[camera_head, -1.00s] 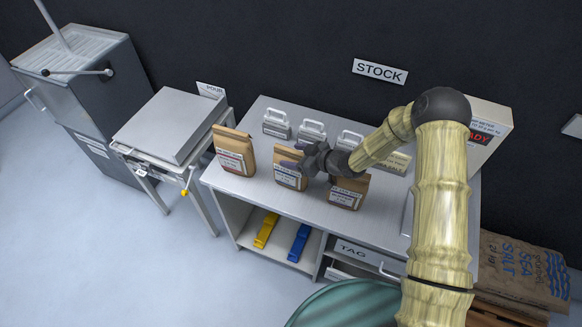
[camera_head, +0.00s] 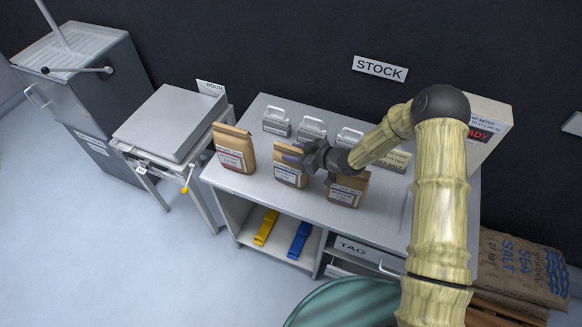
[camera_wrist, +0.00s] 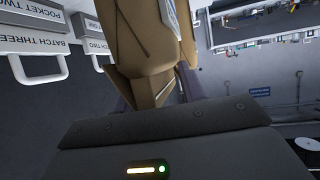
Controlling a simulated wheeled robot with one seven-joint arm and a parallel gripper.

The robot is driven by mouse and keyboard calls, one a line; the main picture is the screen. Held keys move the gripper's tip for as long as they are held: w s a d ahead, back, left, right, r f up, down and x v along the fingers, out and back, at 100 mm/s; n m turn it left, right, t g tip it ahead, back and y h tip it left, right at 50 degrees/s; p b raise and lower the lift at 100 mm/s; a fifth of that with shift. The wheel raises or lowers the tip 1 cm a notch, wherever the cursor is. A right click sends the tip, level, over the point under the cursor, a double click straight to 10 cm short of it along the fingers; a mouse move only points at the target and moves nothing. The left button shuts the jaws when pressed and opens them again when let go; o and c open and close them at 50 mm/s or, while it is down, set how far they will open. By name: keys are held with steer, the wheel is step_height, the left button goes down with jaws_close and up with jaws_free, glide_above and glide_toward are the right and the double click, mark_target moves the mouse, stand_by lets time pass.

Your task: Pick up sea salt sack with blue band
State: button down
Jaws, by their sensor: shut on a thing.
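The middle brown paper sack (camera_head: 288,176) has a white label with a dark bluish band; its print is too small to read. My gripper (camera_head: 297,154) is shut on the upper part of this sack, coming from the right. The sack is upright, just above or touching the bench top; I cannot tell which. In the wrist view the brown sack (camera_wrist: 140,35) fills the space between my fingers, its folded end towards me. My gripper's dark body partly hides the sack's right side.
A red-banded sack (camera_head: 234,150) stands to the left and another sack (camera_head: 347,189) close to the right on the grey bench (camera_head: 265,192). Several handled blocks (camera_head: 276,123) stand behind. Yellow (camera_head: 266,228) and blue (camera_head: 299,240) clips lie on the shelf below.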

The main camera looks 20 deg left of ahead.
steer(key=shift+a+r, duration=0.1)
steer(key=shift+w, duration=0.15)
steer(key=shift+w+r, duration=0.1)
steer(key=shift+r, duration=0.05)
steer(key=r, duration=0.3)
steer(key=r+b, duration=0.1)
steer(key=r, duration=0.2)
steer(key=r+b, duration=0.1)
steer(key=r, duration=0.2)
steer(key=shift+s+r, duration=0.3)
steer(key=shift+w, duration=0.1)
